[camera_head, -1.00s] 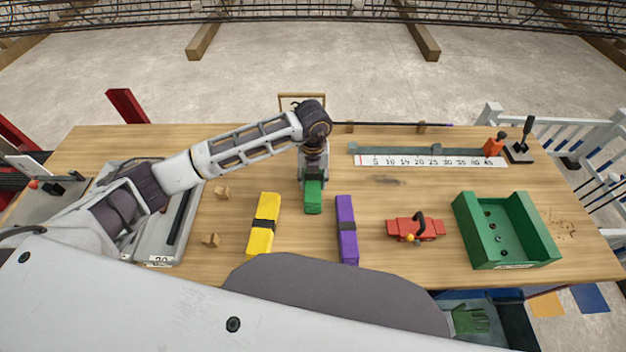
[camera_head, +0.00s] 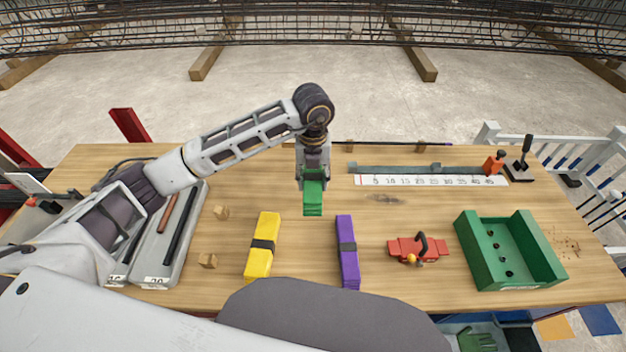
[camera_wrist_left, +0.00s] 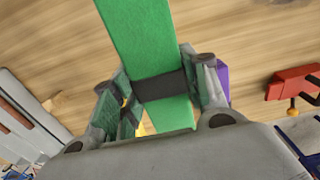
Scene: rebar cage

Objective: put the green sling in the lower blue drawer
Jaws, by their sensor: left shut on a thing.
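The green sling (camera_head: 313,200) is a folded green bundle with a dark band, which shows in the left wrist view (camera_wrist_left: 140,40). My left gripper (camera_head: 313,181) is shut on it near the band, pointing down, and appears to hold it above the table, beyond the yellow and purple slings. In the left wrist view the fingers (camera_wrist_left: 158,92) are on both sides of the sling. At the lower right, a blue drawer (camera_head: 455,296) shows partly below the table edge, with green gloves in or below it; which drawer it is I cannot tell. My right gripper is out of view.
A yellow sling (camera_head: 262,246) and a purple sling (camera_head: 347,252) lie on the wooden table. A red tool (camera_head: 418,249) and an open green box (camera_head: 512,282) are to the right. A ruler strip (camera_head: 430,181) lies behind. A grey tray (camera_head: 170,240) is left.

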